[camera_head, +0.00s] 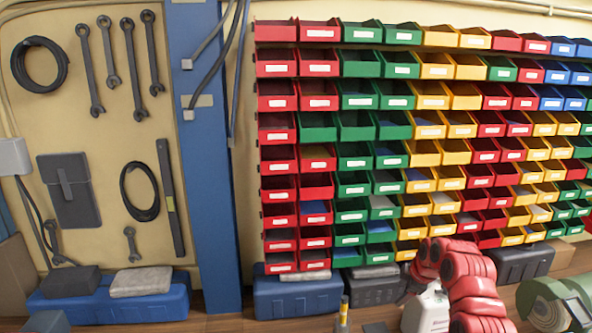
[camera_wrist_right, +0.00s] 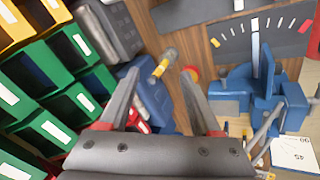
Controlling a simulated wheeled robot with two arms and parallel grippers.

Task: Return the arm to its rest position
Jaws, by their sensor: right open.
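My right arm (camera_head: 468,285), red with a white wrist section (camera_head: 428,313), shows at the lower right of the head view, bent in front of the lower bins. Its gripper is mostly hidden or too small to make out there. In the right wrist view, the two grey fingers of my right gripper (camera_wrist_right: 160,82) stand apart with nothing held between them. Beyond the fingertips lies a small grey and yellow cylinder-shaped item (camera_wrist_right: 161,66). My left arm and gripper are not in view.
A wall rack of red, green, yellow and blue bins (camera_head: 360,150) fills the right side. A blue post (camera_head: 205,150) and a tool board (camera_head: 100,130) stand left. Blue boxes (camera_head: 298,298) line the bottom. A blue vise-like tool (camera_wrist_right: 262,95) shows in the wrist view.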

